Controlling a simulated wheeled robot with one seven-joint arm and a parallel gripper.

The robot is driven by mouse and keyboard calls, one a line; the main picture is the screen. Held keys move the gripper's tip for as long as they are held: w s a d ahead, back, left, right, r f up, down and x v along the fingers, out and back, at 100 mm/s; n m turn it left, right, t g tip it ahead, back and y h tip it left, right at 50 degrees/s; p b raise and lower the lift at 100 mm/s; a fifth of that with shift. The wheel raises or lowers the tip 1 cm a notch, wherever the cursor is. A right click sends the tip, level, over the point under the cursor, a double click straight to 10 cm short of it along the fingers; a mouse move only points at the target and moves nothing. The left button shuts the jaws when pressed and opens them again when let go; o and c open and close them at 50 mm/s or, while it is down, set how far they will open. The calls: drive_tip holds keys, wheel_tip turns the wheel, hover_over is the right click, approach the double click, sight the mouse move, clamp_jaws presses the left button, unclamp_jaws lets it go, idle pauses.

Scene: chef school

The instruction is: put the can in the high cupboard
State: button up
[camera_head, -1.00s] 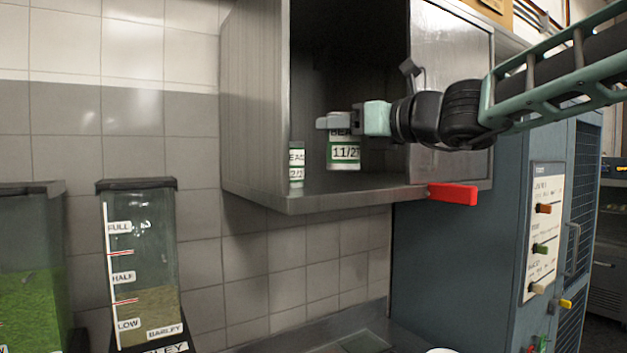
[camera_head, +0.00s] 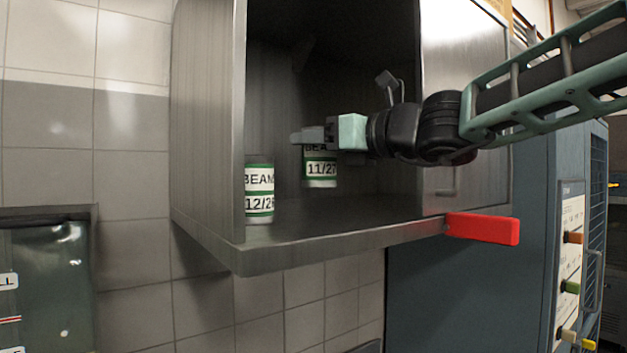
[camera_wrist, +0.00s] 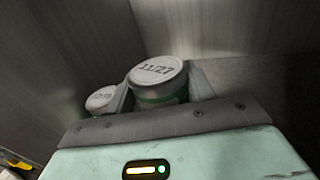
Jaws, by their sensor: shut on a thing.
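The can (camera_head: 320,170) has a white and green label reading 11/27. My gripper (camera_head: 312,136) is shut on its upper part and holds it inside the open high cupboard (camera_head: 330,240). The can looks upright, with its base appearing a little above the cupboard floor. In the wrist view the can's lid (camera_wrist: 156,70), marked 11/27, shows between my fingers. A second can (camera_head: 259,190), labelled BEANS 12/26, stands at the cupboard's front left. It also shows in the wrist view (camera_wrist: 101,99), left of the held can.
A red handle (camera_head: 482,228) sticks out at the cupboard's lower right front. The cupboard's left wall (camera_head: 208,120) is close to the standing can. A closed door panel (camera_head: 463,110) covers the right side.

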sight(334, 167)
drive_tip(key=shift+f, duration=2.35)
drive_tip(key=shift+f, duration=0.1)
drive_tip(key=o, duration=1.2)
drive_tip(key=b+v, duration=0.4)
drive_tip(key=v, duration=0.8)
drive_tip(key=shift+s+d, duration=0.1)
